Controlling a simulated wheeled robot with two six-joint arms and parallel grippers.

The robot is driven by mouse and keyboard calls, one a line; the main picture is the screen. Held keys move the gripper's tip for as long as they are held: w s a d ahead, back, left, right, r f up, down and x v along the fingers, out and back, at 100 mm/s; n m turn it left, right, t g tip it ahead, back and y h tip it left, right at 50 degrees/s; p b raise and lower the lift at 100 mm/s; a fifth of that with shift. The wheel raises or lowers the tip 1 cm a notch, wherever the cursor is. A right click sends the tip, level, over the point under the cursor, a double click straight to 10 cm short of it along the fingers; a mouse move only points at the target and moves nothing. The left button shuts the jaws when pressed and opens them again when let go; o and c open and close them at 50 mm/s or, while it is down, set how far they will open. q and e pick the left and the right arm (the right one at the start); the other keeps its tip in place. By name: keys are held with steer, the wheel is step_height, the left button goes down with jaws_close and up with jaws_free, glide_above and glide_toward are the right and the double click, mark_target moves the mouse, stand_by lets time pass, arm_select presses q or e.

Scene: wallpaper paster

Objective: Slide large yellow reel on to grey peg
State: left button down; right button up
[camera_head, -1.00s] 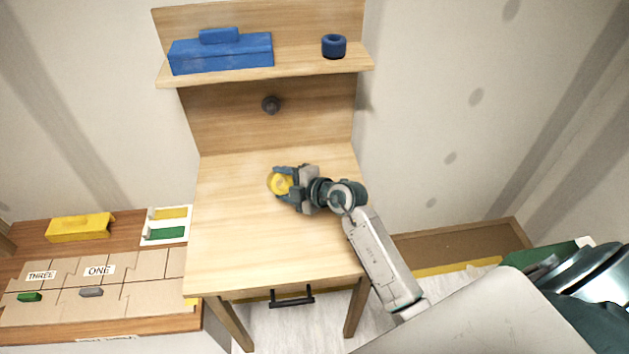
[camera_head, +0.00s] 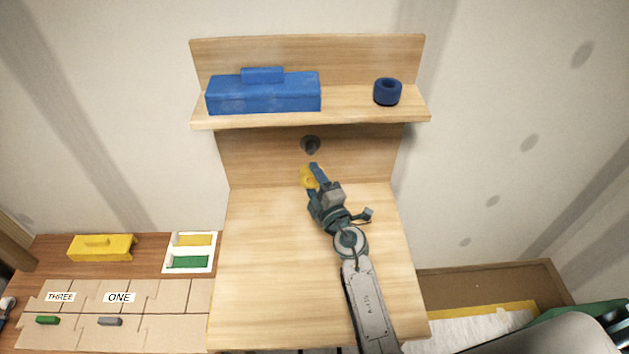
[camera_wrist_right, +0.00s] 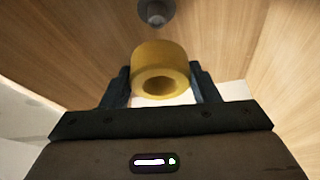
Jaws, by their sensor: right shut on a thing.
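The large yellow reel (camera_head: 307,178) is held by my right gripper (camera_head: 314,174), just below and in front of the grey peg (camera_head: 311,144). In the right wrist view the yellow reel (camera_wrist_right: 160,62) sits between the two dark fingers of my right gripper (camera_wrist_right: 160,84), with its round hole showing. The grey peg (camera_wrist_right: 156,12) stands out of the wooden back panel, beyond the reel and apart from it. The head view partly hides the reel behind a finger. My left gripper is not in view.
A shelf (camera_head: 350,105) above the peg bears a blue box (camera_head: 264,95) and a blue reel (camera_head: 387,92). The wooden tabletop (camera_head: 260,260) is clear apart from my arm. At left stand a yellow box (camera_head: 100,248) and a white tray (camera_head: 190,267).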

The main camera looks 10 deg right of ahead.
mark_target(312, 153)
steer(key=shift+r+p, duration=0.1)
steer(key=shift+p, duration=0.2)
steer(key=shift+w+d, duration=0.1)
steer(key=shift+w, duration=0.4)
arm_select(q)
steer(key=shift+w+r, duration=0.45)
arm_select(e)
steer(key=shift+w+d, duration=0.25)
steer(key=shift+w, duration=0.95)
steer(key=shift+w+d, duration=0.25)
steer(key=shift+w, duration=0.9)
arm_select(q)
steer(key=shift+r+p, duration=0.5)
steer(key=shift+p, duration=0.15)
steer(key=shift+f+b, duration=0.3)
steer(key=shift+b, duration=0.05)
arm_select(e)
steer(key=shift+w+d, duration=0.2)
steer(key=shift+w, duration=0.9)
steer(key=shift+w+d, duration=0.2)
steer(key=shift+w, duration=0.9)
steer(key=o, duration=1.1)
steer(key=shift+c, duration=0.2)
steer(key=shift+s, duration=0.15)
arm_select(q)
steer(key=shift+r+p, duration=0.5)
arm_select(e)
steer(key=v, duration=1)
steer(key=shift+s, duration=0.3)
